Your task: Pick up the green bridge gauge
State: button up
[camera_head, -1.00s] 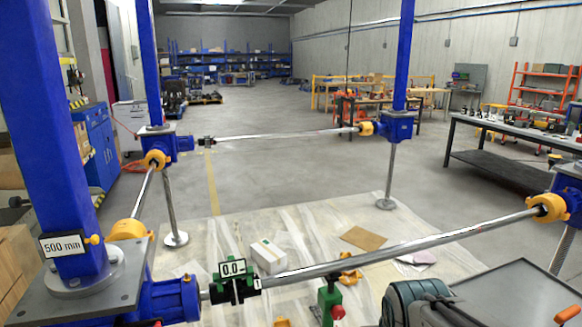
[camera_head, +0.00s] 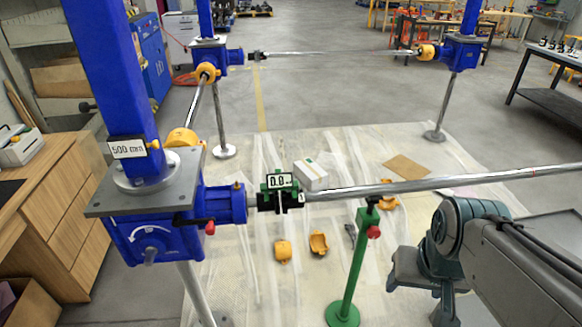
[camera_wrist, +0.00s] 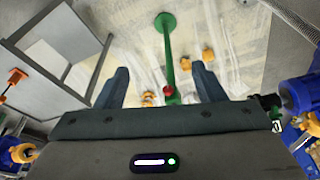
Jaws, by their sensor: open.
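The green bridge gauge (camera_head: 280,191), with a white display reading about 0.0, sits on the left end of the front steel shaft beside the blue gearbox. It also shows partly at the right edge of the wrist view (camera_wrist: 271,106), outside my fingers. My gripper (camera_head: 416,300) is low at the right in the head view, well apart from the gauge and in front of the shaft. In the wrist view my gripper (camera_wrist: 158,84) is open with nothing held between its fingers; the green stand shows beyond them.
The blue screw jack (camera_head: 170,225) stands left of the gauge. Orange coupling halves (camera_head: 318,243) and a white box (camera_head: 311,174) lie on the floor sheet. A wooden cabinet (camera_head: 75,200) is at left.

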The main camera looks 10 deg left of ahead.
aim_at(279, 181)
jog(key=z, duration=0.05)
jog(key=k, duration=0.3)
jog(key=u, duration=1.05)
jog(key=i, duration=1.15)
jog(key=z, duration=0.4)
